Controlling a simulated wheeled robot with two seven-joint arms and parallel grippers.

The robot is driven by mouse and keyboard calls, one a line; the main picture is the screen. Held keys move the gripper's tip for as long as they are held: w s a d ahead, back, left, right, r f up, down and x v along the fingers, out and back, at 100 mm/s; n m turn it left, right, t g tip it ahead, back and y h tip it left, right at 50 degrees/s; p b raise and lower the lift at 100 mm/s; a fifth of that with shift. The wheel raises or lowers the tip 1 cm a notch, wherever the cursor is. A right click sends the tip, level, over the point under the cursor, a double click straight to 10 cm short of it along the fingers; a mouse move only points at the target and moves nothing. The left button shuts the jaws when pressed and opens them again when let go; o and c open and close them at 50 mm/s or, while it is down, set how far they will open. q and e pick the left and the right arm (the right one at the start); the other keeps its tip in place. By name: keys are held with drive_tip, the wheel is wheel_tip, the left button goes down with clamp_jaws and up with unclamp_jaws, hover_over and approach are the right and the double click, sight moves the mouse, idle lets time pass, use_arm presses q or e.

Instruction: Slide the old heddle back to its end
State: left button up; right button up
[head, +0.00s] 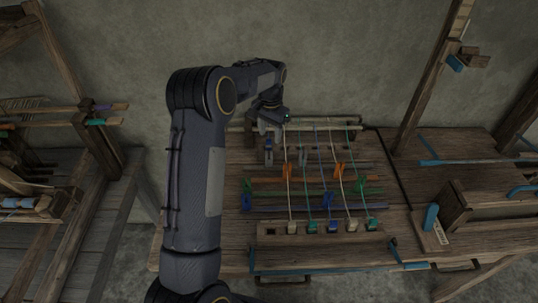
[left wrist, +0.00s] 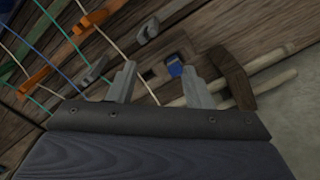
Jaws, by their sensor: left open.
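Several coloured heddle pieces sit on the bars of the loom bed, and I cannot tell which is the old one. A small blue-topped piece (head: 268,144) stands at the bed's upper left. In the left wrist view the blue-topped piece (left wrist: 175,68) shows between the fingertips, nearer the right finger. My left gripper (head: 268,131) is open, above this piece; contact cannot be told. Orange heddles (head: 286,171) and a grey one (head: 303,159) are to its right. In the left wrist view, an orange heddle (left wrist: 34,82) and a grey heddle (left wrist: 95,71) lie left of the fingers.
White, green and blue threads run from the back rods (head: 340,127) to a wooden block with pegs (head: 320,231). A wooden box (head: 487,208) stands on the right. A wooden frame (head: 60,190) stands on the left. A wall is behind.

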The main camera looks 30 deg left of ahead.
sight(269, 151)
use_arm(q)
drive_tip(key=s+n, duration=0.1)
drive_tip(key=n, duration=0.3)
drive_tip(key=s+d+n, duration=0.1)
drive_tip(key=n, duration=0.1)
drive_tip(key=shift+s+d+f+n, duration=0.1)
drive_tip(key=shift+s+n, duration=0.2)
drive_tip(key=shift+s+d+f+n, duration=0.1)
drive_tip(key=shift+s+f+n, duration=0.1)
drive_tip(key=shift+n, duration=0.5)
wheel_tip(269, 151, down, 8)
drive_tip(key=shift+r+p, duration=0.25)
drive_tip(key=shift+p, duration=0.35)
clamp_jaws()
